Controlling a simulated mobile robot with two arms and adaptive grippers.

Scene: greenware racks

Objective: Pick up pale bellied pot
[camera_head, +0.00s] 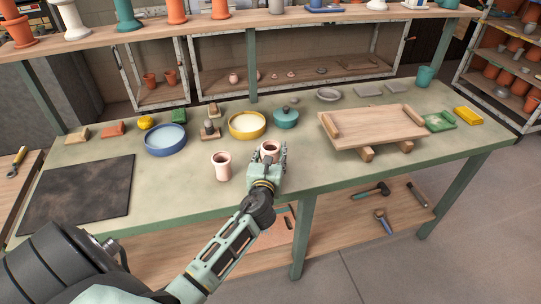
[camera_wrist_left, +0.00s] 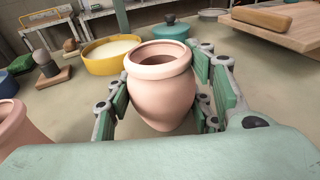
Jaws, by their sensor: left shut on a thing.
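The pale bellied pot (camera_wrist_left: 162,92) is pinkish, round-bodied and has a wide rim. In the left wrist view it stands upright between the green finger pads of my left gripper (camera_wrist_left: 168,105), which is shut on it. In the head view the pot (camera_head: 269,148) shows mostly by its rim, behind my left gripper (camera_head: 270,160); its lower part is hidden. I cannot tell whether its base touches the table. A second pinkish pot (camera_head: 221,167) stands to the left, and part of it shows in the wrist view (camera_wrist_left: 18,135). My right gripper is not in view.
On the green table (camera_head: 180,215) lie a dark mat (camera_head: 80,192), a blue bowl (camera_head: 166,140), a yellow bowl (camera_head: 247,125) and a teal lidded pot (camera_head: 285,117). A raised wooden board (camera_head: 375,127) stands to the right. The table's front middle is clear.

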